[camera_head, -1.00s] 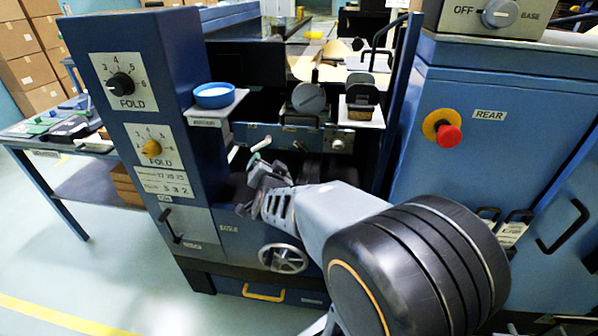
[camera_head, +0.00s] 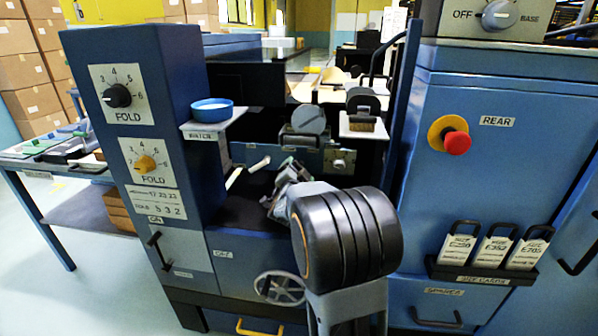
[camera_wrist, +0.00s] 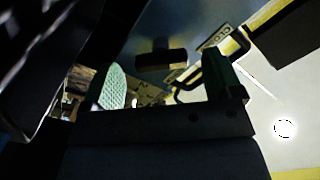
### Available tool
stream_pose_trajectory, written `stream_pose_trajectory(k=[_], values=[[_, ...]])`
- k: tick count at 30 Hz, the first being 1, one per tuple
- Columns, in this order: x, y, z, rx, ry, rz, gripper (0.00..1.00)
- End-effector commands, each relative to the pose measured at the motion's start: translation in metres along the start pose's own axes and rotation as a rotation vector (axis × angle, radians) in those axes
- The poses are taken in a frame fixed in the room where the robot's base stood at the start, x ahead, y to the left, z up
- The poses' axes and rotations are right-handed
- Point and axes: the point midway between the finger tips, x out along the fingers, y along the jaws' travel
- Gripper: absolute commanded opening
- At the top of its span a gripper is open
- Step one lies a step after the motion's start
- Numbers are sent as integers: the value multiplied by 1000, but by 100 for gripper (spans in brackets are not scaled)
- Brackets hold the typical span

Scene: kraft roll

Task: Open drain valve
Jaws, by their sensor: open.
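No part in view is legibly marked as a drain valve. A white lever (camera_head: 260,163) sticks out of the machine front, and a second pale bar (camera_head: 233,178) lies lower left of it. A grey handwheel (camera_head: 280,288) is low on the front, partly covered by my arm. My gripper (camera_head: 283,180) is in the machine's recess, just below the white lever, its tips partly hidden. The wrist view shows my gripper (camera_wrist: 166,84) open, with pale green pads and nothing held. A dark handle (camera_wrist: 187,90) shows beside the right finger; I cannot tell which one it is.
A blue bowl (camera_head: 212,110) stands on a small shelf marked WATER. Fold knobs (camera_head: 117,95) are on the blue column. A red button (camera_head: 457,142) and a rack of tags (camera_head: 490,250) are at right. A yellow handle (camera_head: 258,327) is low down. Floor is clear at left.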

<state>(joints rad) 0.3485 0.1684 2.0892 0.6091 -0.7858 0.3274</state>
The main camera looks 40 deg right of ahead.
Motion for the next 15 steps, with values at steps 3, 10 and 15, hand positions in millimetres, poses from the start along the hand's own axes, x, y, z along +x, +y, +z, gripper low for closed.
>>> stream_pose_trajectory(k=[3,10,15], values=[[14,0,1,0,0,0,85],[25,0,0,-1,-1,0,85],[26,0,0,-1,-1,0,85]])
